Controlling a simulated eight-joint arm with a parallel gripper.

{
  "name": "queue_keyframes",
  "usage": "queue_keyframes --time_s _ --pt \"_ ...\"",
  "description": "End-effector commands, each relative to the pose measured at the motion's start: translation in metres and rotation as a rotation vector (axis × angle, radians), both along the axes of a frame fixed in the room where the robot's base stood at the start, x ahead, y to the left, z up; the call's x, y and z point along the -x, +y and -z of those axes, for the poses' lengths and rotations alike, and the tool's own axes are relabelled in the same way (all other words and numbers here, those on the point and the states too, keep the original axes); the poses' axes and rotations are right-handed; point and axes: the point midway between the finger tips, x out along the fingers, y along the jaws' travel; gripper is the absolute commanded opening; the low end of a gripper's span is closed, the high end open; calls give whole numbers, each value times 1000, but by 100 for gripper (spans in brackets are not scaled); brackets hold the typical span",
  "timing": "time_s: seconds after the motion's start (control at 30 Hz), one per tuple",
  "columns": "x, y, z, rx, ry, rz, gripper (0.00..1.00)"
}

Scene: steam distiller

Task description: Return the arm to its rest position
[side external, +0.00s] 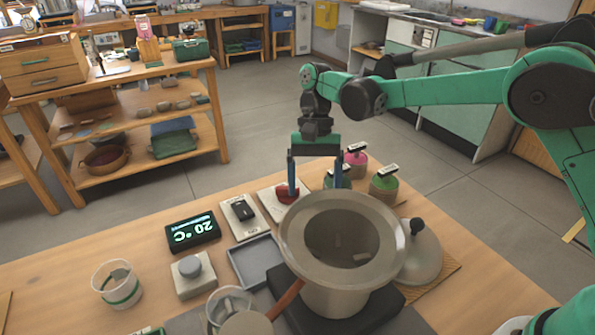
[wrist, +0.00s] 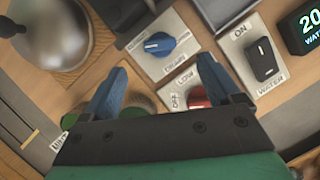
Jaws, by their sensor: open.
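My gripper (side external: 315,181) hangs from my green and black arm, fingers down, above the far side of the table. Its two blue fingers are spread apart with nothing seen between them. In the wrist view my gripper (wrist: 162,70) is open, with a blue knob (wrist: 159,44) ahead of its tips. A red knob (side external: 288,192) is close to one finger; in the wrist view the red knob (wrist: 198,97) is partly hidden behind that finger. I cannot tell whether they touch.
A large metal pot (side external: 335,290) stands in front of my gripper, with a lid (side external: 423,255) at its right. Small bottles (side external: 384,184) stand close behind on the right. A black switch (side external: 242,210), a 20 °C display (side external: 193,232) and a grey tray (side external: 257,262) lie left.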

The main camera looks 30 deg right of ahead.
Motion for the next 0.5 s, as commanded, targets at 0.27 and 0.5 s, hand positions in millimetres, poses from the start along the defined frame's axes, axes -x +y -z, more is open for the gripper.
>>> queue_keyframes --time_s 0.27,0.5 --pt "7 -10 -23 -8 -110 -28 84" --pt "35 -39 -62 9 -391 -126 84"
